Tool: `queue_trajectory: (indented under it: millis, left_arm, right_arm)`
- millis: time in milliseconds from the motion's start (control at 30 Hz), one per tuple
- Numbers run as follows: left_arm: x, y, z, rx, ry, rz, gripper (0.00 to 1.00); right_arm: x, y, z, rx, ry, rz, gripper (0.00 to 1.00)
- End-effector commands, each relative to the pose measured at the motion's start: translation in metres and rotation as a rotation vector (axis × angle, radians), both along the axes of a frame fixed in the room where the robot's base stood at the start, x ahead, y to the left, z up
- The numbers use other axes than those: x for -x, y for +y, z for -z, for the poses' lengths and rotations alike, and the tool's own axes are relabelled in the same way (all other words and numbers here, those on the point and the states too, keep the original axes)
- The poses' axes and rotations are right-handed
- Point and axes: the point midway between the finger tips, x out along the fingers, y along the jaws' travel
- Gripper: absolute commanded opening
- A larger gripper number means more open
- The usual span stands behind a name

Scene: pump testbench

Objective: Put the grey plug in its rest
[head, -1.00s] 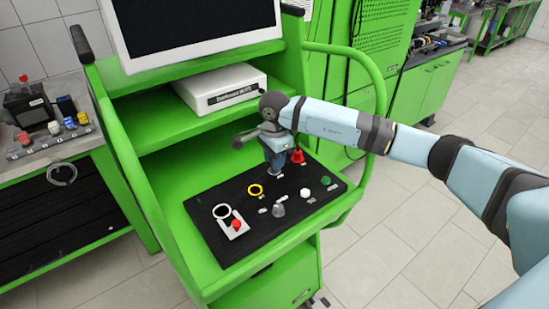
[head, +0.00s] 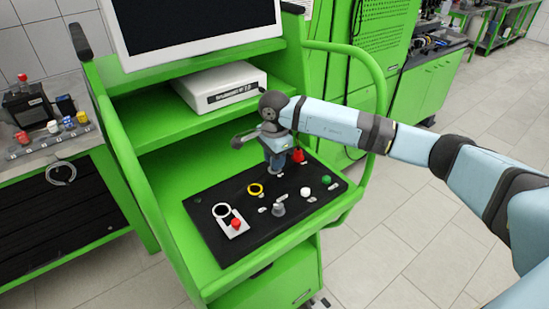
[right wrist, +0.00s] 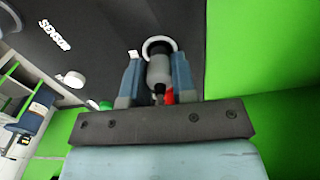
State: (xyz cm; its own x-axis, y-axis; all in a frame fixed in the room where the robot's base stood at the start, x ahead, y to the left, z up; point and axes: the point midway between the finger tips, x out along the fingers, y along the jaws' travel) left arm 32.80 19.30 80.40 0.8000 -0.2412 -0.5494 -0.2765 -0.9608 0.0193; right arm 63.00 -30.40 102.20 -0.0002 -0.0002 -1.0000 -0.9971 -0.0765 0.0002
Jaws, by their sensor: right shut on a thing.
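My right gripper (head: 274,170) is over the back part of the black panel and points down at it. In the right wrist view its two blue fingers (right wrist: 158,82) are shut on the grey plug (right wrist: 158,72), a short grey cylinder. The plug's far end overlaps a pale ring with a dark centre (right wrist: 160,46) on the panel. I cannot tell whether the plug is seated in the ring or just above it. In the head view the gripper hides the plug. My left gripper is not in view.
The panel (head: 240,245) carries a yellow ring (head: 255,190), a grey knob (head: 279,209), a red mushroom button (head: 298,156), a white button (head: 305,192) and a green button (head: 326,180). Several coloured plugs stand on a rack (head: 45,141) at the left bench. A green rail (head: 376,110) curves along the right.

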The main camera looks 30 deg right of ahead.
Motion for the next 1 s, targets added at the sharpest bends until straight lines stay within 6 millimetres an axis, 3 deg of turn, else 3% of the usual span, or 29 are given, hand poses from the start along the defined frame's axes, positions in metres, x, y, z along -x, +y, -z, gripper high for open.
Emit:
queue_trajectory:
  millis: [1000]
  left_arm:
    - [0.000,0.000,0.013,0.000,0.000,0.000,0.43]
  right_arm:
    - [0.000,0.000,0.017,0.000,0.000,0.000,0.08]
